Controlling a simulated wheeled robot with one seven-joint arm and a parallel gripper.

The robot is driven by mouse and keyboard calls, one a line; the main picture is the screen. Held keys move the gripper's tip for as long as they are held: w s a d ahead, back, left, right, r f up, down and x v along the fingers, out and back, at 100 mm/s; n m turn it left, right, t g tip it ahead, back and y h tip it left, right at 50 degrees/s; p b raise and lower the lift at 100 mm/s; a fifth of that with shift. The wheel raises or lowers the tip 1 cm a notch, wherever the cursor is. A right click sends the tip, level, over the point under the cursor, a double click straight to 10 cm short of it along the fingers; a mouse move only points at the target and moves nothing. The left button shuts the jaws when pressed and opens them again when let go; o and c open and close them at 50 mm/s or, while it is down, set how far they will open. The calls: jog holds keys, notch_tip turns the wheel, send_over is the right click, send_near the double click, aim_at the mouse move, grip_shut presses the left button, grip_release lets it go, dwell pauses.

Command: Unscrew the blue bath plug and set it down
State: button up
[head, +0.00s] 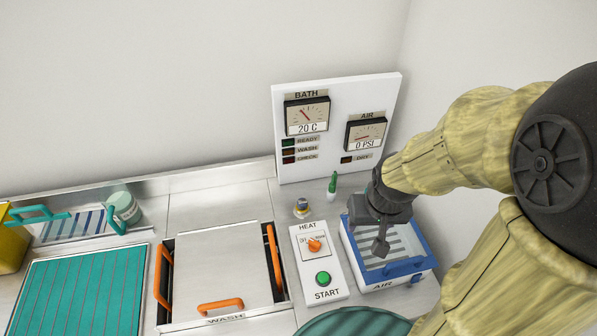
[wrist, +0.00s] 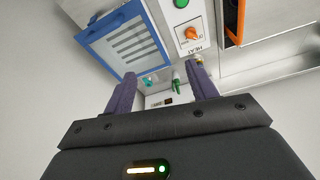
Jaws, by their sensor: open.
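A small fitting with a dark bluish top and a yellow band (head: 302,208) stands on the steel deck behind the HEAT panel; it may be the blue bath plug, but it is too small to be sure. In the wrist view a small yellowish piece (wrist: 198,59), perhaps the same fitting, shows partly behind a finger. My gripper (head: 380,250) appears over the blue-framed AIR box, right of the fitting and apart from it. In the wrist view my gripper (wrist: 163,74) has its two purple fingers spread with nothing between them.
The AIR box (head: 407,267) has a clear lid. The HEAT panel (head: 308,246) carries an orange knob and green START button. The WASH lid (head: 214,267) has orange handles. Bare deck (head: 215,208) lies behind it.

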jog(key=w+a+f+n+b, duration=0.3)
jog(key=w+n, duration=0.5)
jog(key=w+a+f+n+b, duration=0.2)
jog(key=w+a+f+n, duration=0.15)
jog(key=w+n, duration=0.4)
jog(key=n+g+h+b, duration=0.1)
jog(key=n+b, duration=0.3)
jog(key=n, duration=1)
send_over(302, 202)
jog(key=s+a, duration=0.1)
jog(key=s, duration=0.1)
notch_tip(302, 202, down, 6)
jog(key=shift+a+r, duration=0.2)
jog(key=shift+f, duration=0.1)
jog(key=f, duration=0.5)
jog(key=w+d+f+p, duration=0.1)
jog(key=f, duration=0.5)
jog(key=w+f, duration=0.1)
jog(key=f, duration=0.5)
jog(key=shift+d, duration=0.25)
jog(key=c, duration=1.1)
jog(key=shift+n+p, duration=0.4)
jog(key=shift+n, duration=0.35)
